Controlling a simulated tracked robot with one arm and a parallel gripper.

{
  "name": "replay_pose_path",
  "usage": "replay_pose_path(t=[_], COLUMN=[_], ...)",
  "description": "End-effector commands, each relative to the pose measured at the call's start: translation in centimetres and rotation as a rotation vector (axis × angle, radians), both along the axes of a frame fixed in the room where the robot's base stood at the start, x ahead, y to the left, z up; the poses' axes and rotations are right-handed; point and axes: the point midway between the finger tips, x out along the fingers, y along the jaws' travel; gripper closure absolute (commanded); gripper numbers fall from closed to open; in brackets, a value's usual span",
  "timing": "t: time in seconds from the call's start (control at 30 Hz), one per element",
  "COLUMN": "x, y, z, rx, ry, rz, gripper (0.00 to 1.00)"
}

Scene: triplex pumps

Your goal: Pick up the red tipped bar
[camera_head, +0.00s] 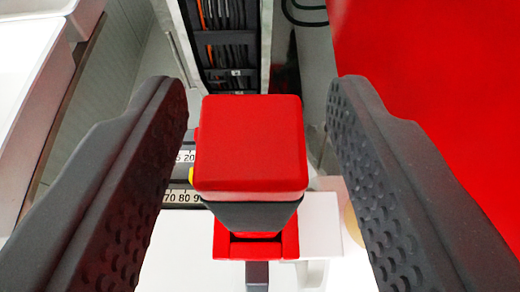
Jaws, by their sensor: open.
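The red tipped bar (250,145) is seen end-on from close by, in the middle of the head camera view. Its square red end faces the camera, with a pale band and a dark grey part just below. A red socket-like piece (256,240) is below it, around or behind the bar; I cannot tell which. My gripper (260,105) is open. Its two dark, dimpled fingers stand left and right of the bar, with a gap on both sides. The bar's far part is hidden behind its red end.
A large red panel (440,70) fills the upper right, behind the right finger. White trays (25,60) stand at the upper left. A dark rack with cables (225,45) is at the top middle. Rulers with printed numbers (180,197) lie left of the bar.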

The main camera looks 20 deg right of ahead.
Motion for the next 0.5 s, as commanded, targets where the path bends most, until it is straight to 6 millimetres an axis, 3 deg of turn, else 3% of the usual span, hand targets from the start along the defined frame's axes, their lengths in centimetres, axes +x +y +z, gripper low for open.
replay_pose_path(t=[0.33,0.37,0.5], x=[0.82,0.82,0.82], y=[-0.25,-0.24,-0.22], z=[-0.55,-0.55,-0.54], rx=[0.002,0.002,0.001], ry=[0.003,0.003,0.002], rz=[0.000,0.000,0.000], gripper=[0.56,0.59,0.98])
